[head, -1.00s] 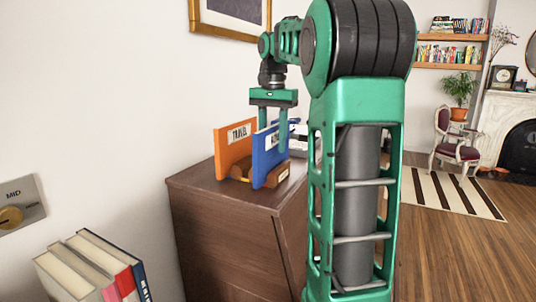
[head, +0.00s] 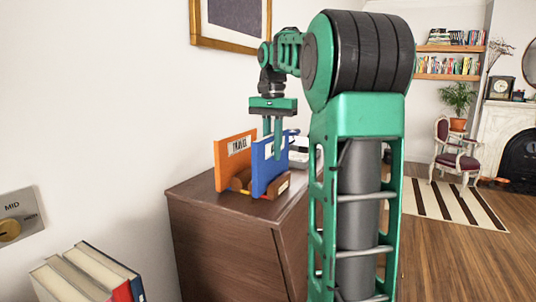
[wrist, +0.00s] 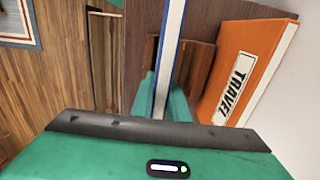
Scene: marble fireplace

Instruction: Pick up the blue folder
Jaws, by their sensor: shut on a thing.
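The blue folder (head: 260,176) stands upright in a small wooden rack (head: 283,187) on the brown cabinet, in front of the orange folder in the head view. My gripper (head: 272,148) reaches down from above and is shut on the upper part of the blue folder. In the wrist view the blue folder (wrist: 170,50) shows edge-on as a thin white and blue strip between my green fingers (wrist: 165,90). Its lower part is in the rack, and I cannot tell whether it has lifted at all.
An orange folder (head: 230,160) labelled TRAVEL stands close beside the blue one; it also shows in the wrist view (wrist: 250,75). The brown cabinet (head: 225,240) stands by the white wall. Several books (head: 90,272) are at lower left. A pale object (head: 299,150) lies behind.

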